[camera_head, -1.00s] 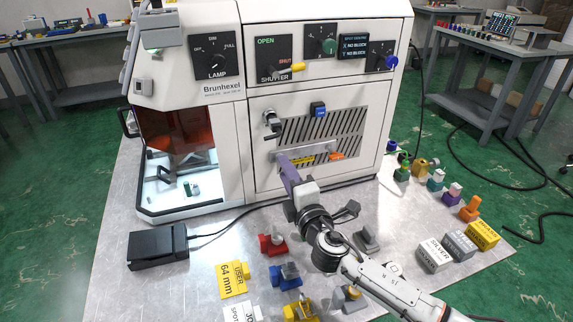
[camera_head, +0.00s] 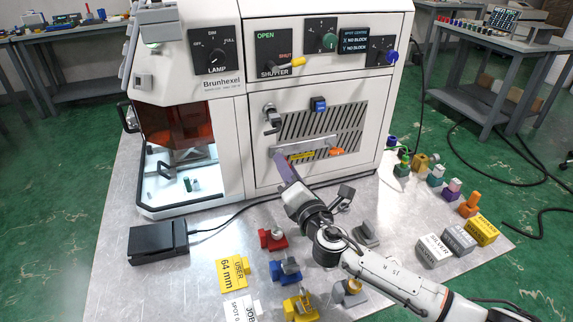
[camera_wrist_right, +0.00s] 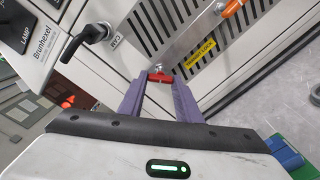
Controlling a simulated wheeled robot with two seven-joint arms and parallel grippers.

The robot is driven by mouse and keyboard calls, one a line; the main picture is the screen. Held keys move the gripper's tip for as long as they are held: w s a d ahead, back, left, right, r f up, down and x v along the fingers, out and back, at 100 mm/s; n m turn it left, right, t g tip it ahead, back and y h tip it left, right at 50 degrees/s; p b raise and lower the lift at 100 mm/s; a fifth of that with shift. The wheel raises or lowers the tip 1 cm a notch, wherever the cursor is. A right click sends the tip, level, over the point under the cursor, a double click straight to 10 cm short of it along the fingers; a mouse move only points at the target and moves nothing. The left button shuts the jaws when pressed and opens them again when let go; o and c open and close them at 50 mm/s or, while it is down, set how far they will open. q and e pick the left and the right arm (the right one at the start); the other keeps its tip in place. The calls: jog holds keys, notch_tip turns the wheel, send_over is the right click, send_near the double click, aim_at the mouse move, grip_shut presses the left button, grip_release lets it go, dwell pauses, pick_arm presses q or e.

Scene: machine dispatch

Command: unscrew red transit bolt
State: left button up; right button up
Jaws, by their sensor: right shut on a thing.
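The red transit bolt (camera_wrist_right: 160,77) shows in the wrist view at the lower end of a grey bar (camera_wrist_right: 181,56) with a yellow transit lock label (camera_wrist_right: 200,52). My right gripper (camera_wrist_right: 160,84) has its purple fingers shut on the bolt, one on each side. In the head view my right gripper (camera_head: 281,160) reaches the left end of the bar (camera_head: 320,146) on the machine's front panel; the bolt is hidden there. An orange fastener (camera_head: 336,152) sits near the bar's right end. My left gripper is not in view.
A black handle (camera_wrist_right: 92,33) sticks out near my fingers; in the head view it is grey-black (camera_head: 271,117). A slotted vent (camera_head: 345,122) lies behind the bar. Red (camera_head: 272,239) and blue (camera_head: 287,270) fixtures stand on the metal table below my arm.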

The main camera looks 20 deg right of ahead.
jog(key=n, duration=0.5)
jog(key=shift+d, duration=0.1)
jog(key=o, duration=1)
jog(key=shift+s+f, duration=0.1)
jog(key=shift+s, duration=1.9)
